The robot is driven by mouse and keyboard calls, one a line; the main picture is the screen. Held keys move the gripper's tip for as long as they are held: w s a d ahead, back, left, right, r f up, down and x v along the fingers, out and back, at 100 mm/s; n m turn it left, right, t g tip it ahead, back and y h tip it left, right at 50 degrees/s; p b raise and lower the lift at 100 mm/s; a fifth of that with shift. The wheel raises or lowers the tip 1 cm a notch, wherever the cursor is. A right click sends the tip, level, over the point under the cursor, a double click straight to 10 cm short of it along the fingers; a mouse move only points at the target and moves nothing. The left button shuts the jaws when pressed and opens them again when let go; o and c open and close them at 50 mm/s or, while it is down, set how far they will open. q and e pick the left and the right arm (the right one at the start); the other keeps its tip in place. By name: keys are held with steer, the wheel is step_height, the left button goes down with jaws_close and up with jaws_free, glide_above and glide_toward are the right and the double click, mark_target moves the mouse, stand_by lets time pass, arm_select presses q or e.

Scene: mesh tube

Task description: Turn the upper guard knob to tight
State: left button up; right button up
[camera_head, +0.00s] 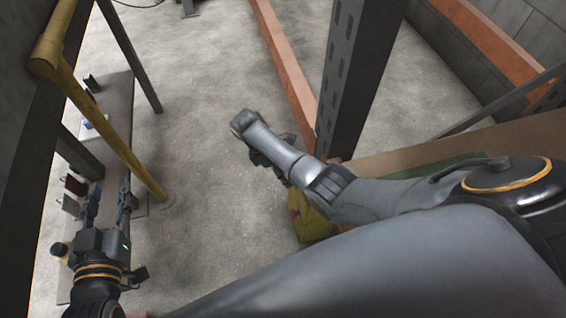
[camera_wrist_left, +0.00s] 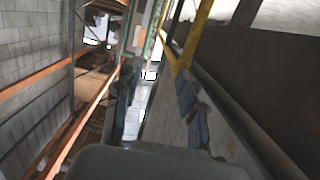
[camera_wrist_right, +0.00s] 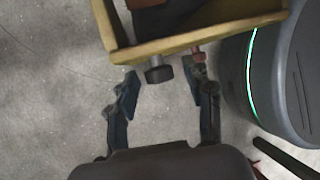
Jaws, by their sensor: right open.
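In the right wrist view a dark knob-like part (camera_wrist_right: 158,72) sticks out below the edge of a yellow frame (camera_wrist_right: 200,38). A smaller reddish part (camera_wrist_right: 198,53) projects beside it. I cannot tell for sure which is the upper guard knob, and no tight mark shows. My right gripper (camera_wrist_right: 165,82) is open, with the dark part between its fingertips and no clear contact; the right finger is close to the reddish part. In the head view my right gripper is mostly hidden behind my arm. My left gripper (camera_head: 109,192) is open and empty, at left over a narrow bench.
The narrow bench (camera_head: 118,95) bears several small items. A yellow rail (camera_head: 110,135) runs near my left gripper. A dark rack upright (camera_head: 350,70) and an orange beam (camera_head: 285,65) stand beyond my right arm. Bare floor (camera_head: 215,60) lies between.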

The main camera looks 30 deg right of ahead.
jaws_close()
steer(key=shift+s+r+t+p, duration=0.15)
steer(key=shift+t+p, duration=0.15)
steer(key=shift+p, duration=0.55)
steer(key=shift+t+p, duration=0.3)
steer(key=shift+p, duration=0.35)
arm_select(q)
steer(key=s+a+f+g+y+p, duration=0.2)
steer(key=s+a+f+g, duration=0.1)
steer(key=s+f+g, duration=0.4)
steer(key=s+a+f+g+y+p, duration=0.1)
steer(key=s+a+f+g+p, duration=0.3)
steer(key=s, duration=0.5)
arm_select(e)
steer(key=shift+s+r+m+t+h+b, duration=0.25)
steer(key=shift+r+m+t+h+b, duration=0.05)
steer(key=shift+t+b, duration=0.45)
arm_select(q)
step_height(320, 180, down, 8)
steer(key=w+d+g+p, duration=0.1)
steer(key=shift+w+f+n+g, duration=0.2)
steer(key=shift+n+g, duration=0.1)
steer(key=shift+g, duration=0.1)
arm_select(e)
steer(key=shift+f+t, duration=0.4)
steer(key=shift+t, duration=0.25)
arm_select(q)
steer(key=shift+d, duration=0.1)
arm_select(e)
jaws_free()
